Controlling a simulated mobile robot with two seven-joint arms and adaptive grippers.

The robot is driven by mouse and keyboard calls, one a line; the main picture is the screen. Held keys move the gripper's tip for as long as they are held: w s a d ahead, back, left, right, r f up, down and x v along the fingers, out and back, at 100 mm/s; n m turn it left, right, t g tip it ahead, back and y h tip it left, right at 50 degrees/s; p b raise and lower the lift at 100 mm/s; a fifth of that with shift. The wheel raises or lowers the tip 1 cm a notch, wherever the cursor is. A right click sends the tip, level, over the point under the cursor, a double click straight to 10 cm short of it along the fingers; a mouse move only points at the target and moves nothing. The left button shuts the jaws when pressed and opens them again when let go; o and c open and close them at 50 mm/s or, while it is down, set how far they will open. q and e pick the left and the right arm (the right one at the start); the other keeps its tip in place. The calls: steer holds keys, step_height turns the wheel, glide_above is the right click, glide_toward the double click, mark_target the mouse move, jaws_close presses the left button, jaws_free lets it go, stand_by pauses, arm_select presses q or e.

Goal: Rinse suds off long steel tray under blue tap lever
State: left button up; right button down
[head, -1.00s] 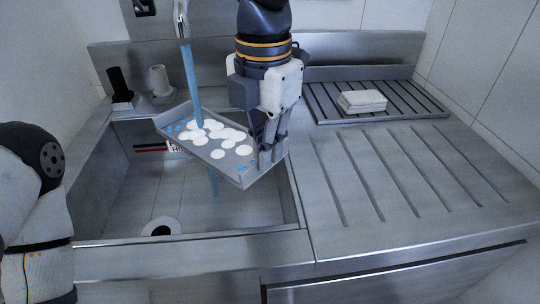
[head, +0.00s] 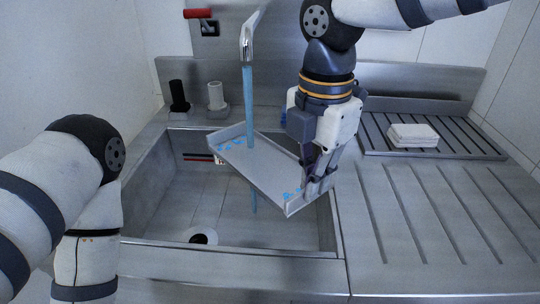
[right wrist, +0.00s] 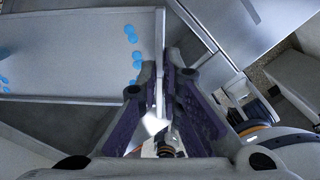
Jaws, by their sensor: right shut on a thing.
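The long steel tray (head: 262,165) is held tilted over the sink, its near right end lower. A blue water stream (head: 248,105) falls from the tap spout (head: 247,45) onto its far left part. No white suds show on the tray; a few blue drops lie at both ends. My right gripper (head: 312,190) is shut on the tray's right end. In the right wrist view the tray (right wrist: 80,60) has its rim between my right fingers (right wrist: 158,85). My left arm comes in at the left; its gripper is out of view.
The sink basin (head: 165,205) has a round drain (head: 203,236). A black post (head: 178,97) and a pale post (head: 216,96) stand on the back ledge. A red lever (head: 198,13) is on the wall. A white block (head: 413,135) lies on the right rack. The grooved drainboard (head: 440,220) is clear.

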steer(key=s, duration=0.5)
steer(key=shift+s+d, duration=0.3)
steer(key=shift+r, duration=0.1)
stand_by(0.9)
steer(key=s+r, duration=0.4)
steer(key=s, duration=0.1)
steer(key=shift+d, duration=0.3)
